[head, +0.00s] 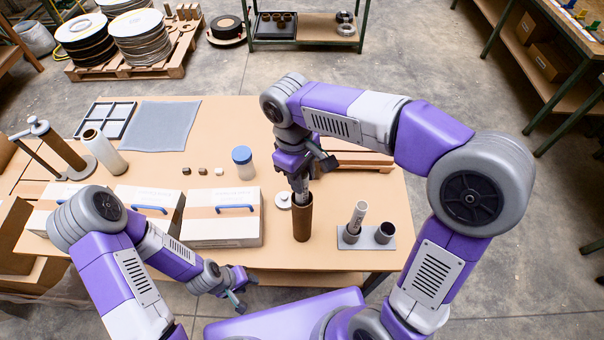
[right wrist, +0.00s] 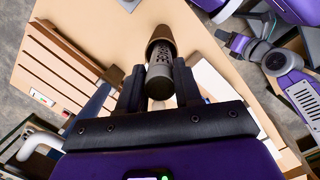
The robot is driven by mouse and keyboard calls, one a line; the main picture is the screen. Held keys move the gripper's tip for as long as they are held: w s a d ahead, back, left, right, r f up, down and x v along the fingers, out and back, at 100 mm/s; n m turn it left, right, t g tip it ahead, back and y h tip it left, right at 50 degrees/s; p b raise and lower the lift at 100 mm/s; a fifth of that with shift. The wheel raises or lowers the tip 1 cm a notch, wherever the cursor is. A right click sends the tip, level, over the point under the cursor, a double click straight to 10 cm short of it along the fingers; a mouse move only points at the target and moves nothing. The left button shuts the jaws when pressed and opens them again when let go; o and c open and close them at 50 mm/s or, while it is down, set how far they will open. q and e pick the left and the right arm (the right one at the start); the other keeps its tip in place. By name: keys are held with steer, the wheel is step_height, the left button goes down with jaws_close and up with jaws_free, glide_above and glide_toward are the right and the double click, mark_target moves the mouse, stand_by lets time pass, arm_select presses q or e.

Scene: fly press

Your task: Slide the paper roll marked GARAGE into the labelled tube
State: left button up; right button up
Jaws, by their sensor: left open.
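The paper roll, grey with dark lettering (right wrist: 160,72), is held between the fingers of my right gripper (right wrist: 160,88); the lettering is only partly readable. In the head view my right gripper (head: 300,178) points down over a brown upright tube (head: 302,222). The roll's far end is at the tube's mouth and appears to be partly inside it; how deep I cannot tell. The tube also shows in the right wrist view (right wrist: 161,36). No label on the tube is readable. My left gripper (head: 238,292) is open and empty, low in front of the table edge.
A grey stand (head: 366,238) with a pale roll (head: 357,217) and a dark short tube (head: 385,232) stands right of the brown tube. White cases with blue handles (head: 222,228) and a blue-lidded jar (head: 243,163) are to its left. A wooden rack lies behind my right gripper.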

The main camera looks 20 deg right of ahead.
steer(key=o, duration=0.4)
steer(key=r, duration=0.5)
steer(key=r+p, duration=0.1)
steer(key=r, duration=0.1)
steer(key=shift+w+a+r, duration=0.3)
steer(key=shift+w+a, duration=0.05)
steer(key=shift+w, duration=0.05)
stand_by(0.3)
